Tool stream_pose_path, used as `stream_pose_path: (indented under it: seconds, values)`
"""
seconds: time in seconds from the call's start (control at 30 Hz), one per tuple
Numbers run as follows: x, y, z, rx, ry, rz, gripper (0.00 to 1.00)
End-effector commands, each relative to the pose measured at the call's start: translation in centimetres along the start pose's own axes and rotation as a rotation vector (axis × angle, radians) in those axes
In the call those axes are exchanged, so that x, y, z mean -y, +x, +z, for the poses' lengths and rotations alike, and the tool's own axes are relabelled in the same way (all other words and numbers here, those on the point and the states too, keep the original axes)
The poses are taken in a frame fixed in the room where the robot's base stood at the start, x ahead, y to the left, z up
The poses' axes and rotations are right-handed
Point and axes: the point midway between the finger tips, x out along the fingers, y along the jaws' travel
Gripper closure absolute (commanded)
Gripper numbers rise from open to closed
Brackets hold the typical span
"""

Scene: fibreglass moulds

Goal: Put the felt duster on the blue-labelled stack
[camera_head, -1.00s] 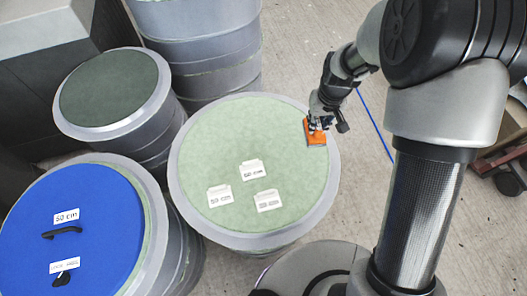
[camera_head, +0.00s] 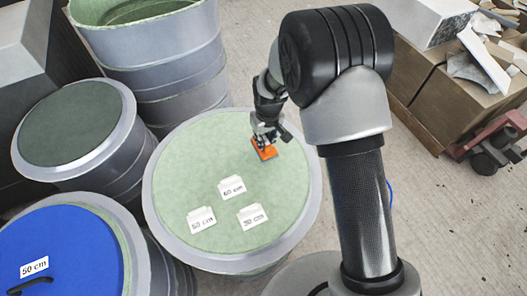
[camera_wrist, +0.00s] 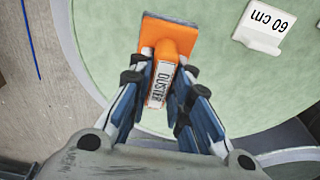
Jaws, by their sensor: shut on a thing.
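The orange felt duster (camera_head: 266,153) is in my gripper (camera_head: 264,142), over the far right part of the pale green top of the middle round stack (camera_head: 190,150). In the wrist view the duster (camera_wrist: 170,36) has a dark felt edge and a white label reading "DUSTER". My gripper (camera_wrist: 161,78) is shut on its handle. I cannot tell if the duster touches the green top. A blue-topped stack (camera_head: 75,238) is at the lower left, partly out of frame, with a white "50 cm" label and a black handle.
White cards reading "60 cm" (camera_head: 231,188), "50 cm" (camera_head: 201,219) and "30 cm" (camera_head: 252,216) stand on the green top. A dark-topped drum (camera_head: 75,125) and an open tall drum (camera_head: 160,60) stand behind. Boxes with scraps (camera_head: 440,70) are at the right.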

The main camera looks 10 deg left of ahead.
Motion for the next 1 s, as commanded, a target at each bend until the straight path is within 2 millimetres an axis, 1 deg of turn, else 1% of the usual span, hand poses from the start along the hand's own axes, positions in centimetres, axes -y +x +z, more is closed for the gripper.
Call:
stream_pose_path:
  seconds: [0.03, 0.27, 0.43, 0.5, 0.77, 0.87, 0.9, 1.0]
  values:
    - [0.0, 0.9, 0.1, -0.001, 0.0, 0.0, 1.0]
    - [0.0, 2.4, 0.2, -0.002, 0.0, 0.0, 1.0]
    - [0.0, 5.1, 0.6, 0.001, 0.0, 0.0, 1.0]
    - [0.0, 5.8, 0.6, -0.002, 0.0, 0.001, 1.0]
    - [0.0, 5.8, 0.6, -0.003, 0.0, 0.001, 1.0]
    - [0.0, 6.1, 0.7, -0.002, 0.0, 0.001, 1.0]
    - [0.0, 6.2, 0.7, -0.002, 0.0, 0.0, 0.81]
    - [0.0, 6.1, 0.7, -0.002, 0.0, 0.0, 0.75]
